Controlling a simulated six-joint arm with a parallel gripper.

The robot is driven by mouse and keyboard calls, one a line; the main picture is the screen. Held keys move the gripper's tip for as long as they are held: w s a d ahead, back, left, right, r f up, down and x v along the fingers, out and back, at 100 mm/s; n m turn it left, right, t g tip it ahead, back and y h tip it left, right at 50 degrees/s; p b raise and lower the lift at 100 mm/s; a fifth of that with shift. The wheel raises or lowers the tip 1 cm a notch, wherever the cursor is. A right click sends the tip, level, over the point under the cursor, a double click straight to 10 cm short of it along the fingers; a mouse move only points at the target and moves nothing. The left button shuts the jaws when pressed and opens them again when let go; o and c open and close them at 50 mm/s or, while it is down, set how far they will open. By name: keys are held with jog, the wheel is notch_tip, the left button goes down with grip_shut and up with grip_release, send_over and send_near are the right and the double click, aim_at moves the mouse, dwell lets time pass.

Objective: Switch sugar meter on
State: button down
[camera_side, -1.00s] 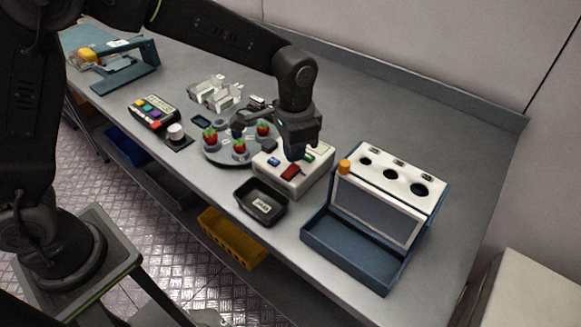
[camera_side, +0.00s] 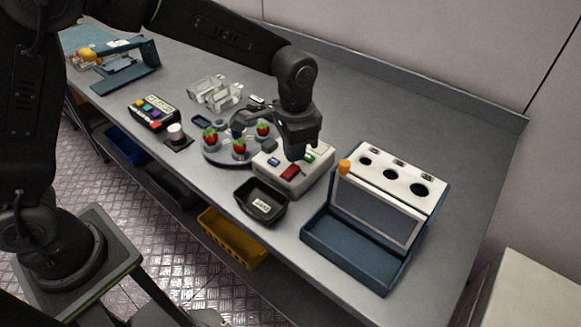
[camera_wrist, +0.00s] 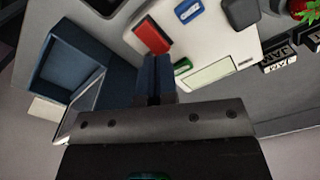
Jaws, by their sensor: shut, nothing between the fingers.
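A white box, which looks like the sugar meter (camera_side: 302,185), stands on the bench in the side view. Its top carries a red switch (camera_side: 290,172), a blue part (camera_side: 273,161) and a green part (camera_side: 309,157). The wrist view shows the red switch (camera_wrist: 151,36), blue part (camera_wrist: 188,10), green part (camera_wrist: 182,65) and a pale panel (camera_wrist: 208,73). My gripper (camera_side: 296,155) is shut and empty, pointing down over the box near the red switch. In the wrist view its fingers (camera_wrist: 154,68) sit just beside the red switch; contact cannot be told.
A round plate (camera_side: 213,156) with strawberries stands left of the box. A black tray (camera_side: 240,200) sits in front. A blue bin with a white panel of holes (camera_side: 436,192) and an orange knob (camera_side: 344,166) is at right. The bench behind is clear.

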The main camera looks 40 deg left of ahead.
aim_at(294, 166)
jog(key=shift+f, duration=1.35)
dwell(0.6)
jog(key=shift+r, duration=3.55)
jog(key=shift+s+a+r, duration=0.1)
jog(key=shift+a+r, duration=0.05)
jog(key=shift+r, duration=0.05)
jog(key=s+a+r+n+t, duration=0.4)
jog(key=s+a+r, duration=0.65)
jog(key=s, duration=0.25)
jog(key=s+a+f+n+t, duration=0.1)
jog(key=s+a+f+n, duration=0.1)
jog(key=s, duration=0.5)
jog(key=shift+s+a+t, duration=0.3)
jog(key=shift+s+a, duration=0.05)
jog(key=shift+a, duration=0.15)
